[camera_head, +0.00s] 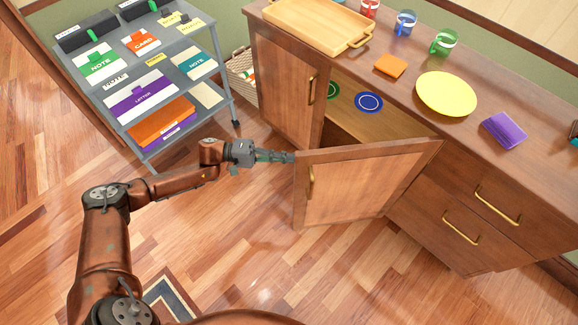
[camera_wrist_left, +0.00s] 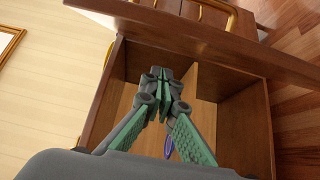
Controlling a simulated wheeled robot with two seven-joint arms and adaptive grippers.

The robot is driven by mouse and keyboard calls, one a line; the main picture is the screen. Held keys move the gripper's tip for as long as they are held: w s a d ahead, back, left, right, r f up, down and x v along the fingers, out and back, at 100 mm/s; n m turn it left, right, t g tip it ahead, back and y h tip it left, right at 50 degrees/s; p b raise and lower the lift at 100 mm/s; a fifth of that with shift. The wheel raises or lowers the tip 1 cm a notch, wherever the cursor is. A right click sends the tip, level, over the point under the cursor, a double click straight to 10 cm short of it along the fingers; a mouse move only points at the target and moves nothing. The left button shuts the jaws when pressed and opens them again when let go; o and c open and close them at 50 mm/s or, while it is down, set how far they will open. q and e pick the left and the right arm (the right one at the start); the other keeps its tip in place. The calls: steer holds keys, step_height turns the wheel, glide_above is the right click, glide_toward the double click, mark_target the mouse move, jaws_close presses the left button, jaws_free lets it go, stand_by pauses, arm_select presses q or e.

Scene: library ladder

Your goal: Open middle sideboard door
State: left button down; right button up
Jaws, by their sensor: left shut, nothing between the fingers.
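The middle sideboard door (camera_head: 360,187) is swung wide open, standing out from the sideboard with its gold handle (camera_head: 310,187) near its free edge. My left gripper (camera_head: 290,157) is shut and empty at the upper corner of that free edge. I cannot tell whether it touches the door. In the left wrist view the shut fingers (camera_wrist_left: 161,85) show against the open compartment, and the door's wooden edge (camera_wrist_left: 200,35) crosses above them. Behind the door, a blue plate (camera_head: 369,102) and a green plate (camera_head: 333,90) lie inside. My right gripper is not in view.
The left sideboard door (camera_head: 287,85) is closed. Drawers (camera_head: 480,212) are to the right. The top holds a wooden tray (camera_head: 318,22), mugs, a yellow plate (camera_head: 446,93) and cloths. A grey cart (camera_head: 150,90) stands at the left. The floor before the door is clear.

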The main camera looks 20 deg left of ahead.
arm_select(q)
steer(key=s, duration=0.1)
steer(key=s+d, duration=0.1)
steer(key=s, duration=0.1)
steer(key=shift+s+d, duration=0.15)
steer(key=shift+d, duration=0.15)
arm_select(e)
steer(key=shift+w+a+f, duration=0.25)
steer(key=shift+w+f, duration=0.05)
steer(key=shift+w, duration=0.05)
arm_select(q)
steer(key=shift+s+d, duration=0.1)
steer(key=shift+s, duration=0.05)
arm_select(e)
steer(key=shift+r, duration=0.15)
